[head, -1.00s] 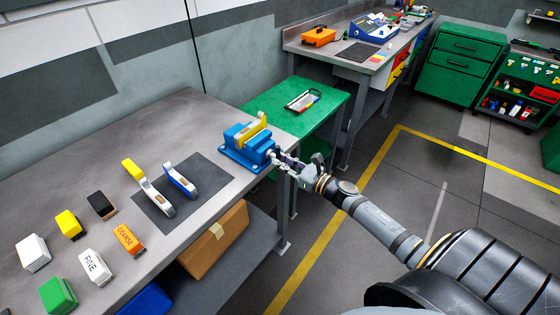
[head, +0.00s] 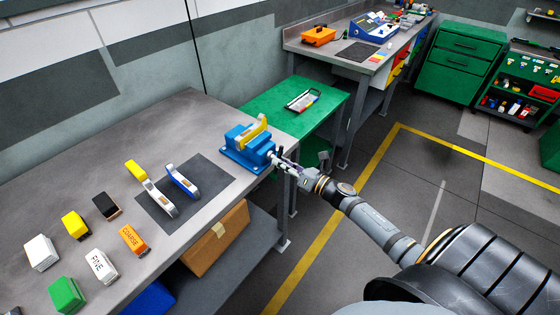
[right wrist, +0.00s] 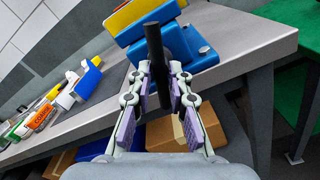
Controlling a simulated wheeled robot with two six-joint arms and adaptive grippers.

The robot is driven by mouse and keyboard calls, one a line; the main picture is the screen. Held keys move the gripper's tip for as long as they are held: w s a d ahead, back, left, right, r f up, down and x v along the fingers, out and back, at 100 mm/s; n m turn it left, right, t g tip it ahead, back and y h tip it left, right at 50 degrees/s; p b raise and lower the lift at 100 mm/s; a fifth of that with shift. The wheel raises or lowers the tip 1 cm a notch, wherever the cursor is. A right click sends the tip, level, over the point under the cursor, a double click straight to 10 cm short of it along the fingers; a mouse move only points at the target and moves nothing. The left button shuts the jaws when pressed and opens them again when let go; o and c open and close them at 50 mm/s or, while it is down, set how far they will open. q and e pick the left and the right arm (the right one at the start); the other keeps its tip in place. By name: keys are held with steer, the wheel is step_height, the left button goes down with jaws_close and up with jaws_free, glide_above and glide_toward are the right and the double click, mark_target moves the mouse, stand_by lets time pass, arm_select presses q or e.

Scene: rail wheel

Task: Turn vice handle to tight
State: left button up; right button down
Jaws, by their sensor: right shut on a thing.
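The blue vice (head: 243,150) stands at the right end of the grey workbench, with a yellow piece (head: 256,131) in its jaws. The vice also shows in the right wrist view (right wrist: 195,45). Its handle, a dark bar (right wrist: 153,45), runs between the purple-padded fingers of my right gripper (right wrist: 160,85), which is shut on it. In the head view my right gripper (head: 282,163) is at the vice's front right side, just beyond the bench edge, and the handle is mostly hidden there. My left gripper is not in view.
A dark mat (head: 184,196) with hand tools lies left of the vice. Several coloured blocks stand further left. A green table (head: 270,104) stands behind the vice. A cardboard box (head: 218,240) is on the shelf below. Floor at the right is open.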

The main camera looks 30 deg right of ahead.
steer(key=m+p, duration=0.1)
steer(key=m, duration=0.2)
steer(key=shift+r, duration=0.1)
steer(key=m+p, duration=0.2)
steer(key=m, duration=0.2)
steer(key=shift+m, duration=0.4)
steer(key=shift+r, duration=0.1)
